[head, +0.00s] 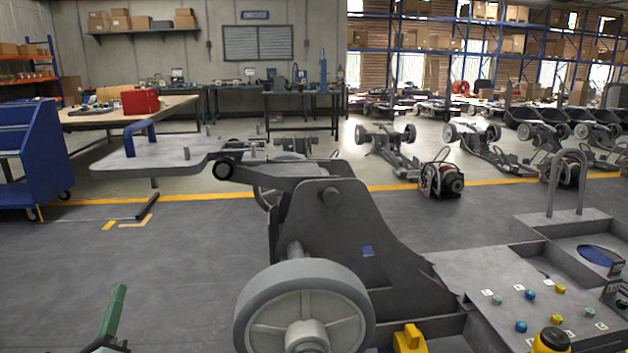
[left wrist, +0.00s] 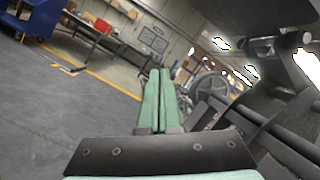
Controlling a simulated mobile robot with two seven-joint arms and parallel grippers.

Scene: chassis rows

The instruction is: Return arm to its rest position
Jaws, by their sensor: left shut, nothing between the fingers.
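My left gripper (head: 117,295) shows at the bottom left edge of the head view, with green fingers pointing up and away over the grey floor. In the left wrist view its two long green fingers (left wrist: 160,75) lie side by side, shut, with nothing between them. The grey chassis (head: 330,225) with a large wheel (head: 303,310) stands to the right of the gripper, apart from it in the head view. The rest of my left arm is mostly hidden below the frame. My right gripper is in neither view.
A panel with coloured buttons (head: 520,297) and a yellow-and-black knob (head: 552,341) are at the lower right. A blue cart (head: 35,155) stands at the left, near a wooden workbench (head: 130,110). The floor (head: 150,265) left of the chassis is clear.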

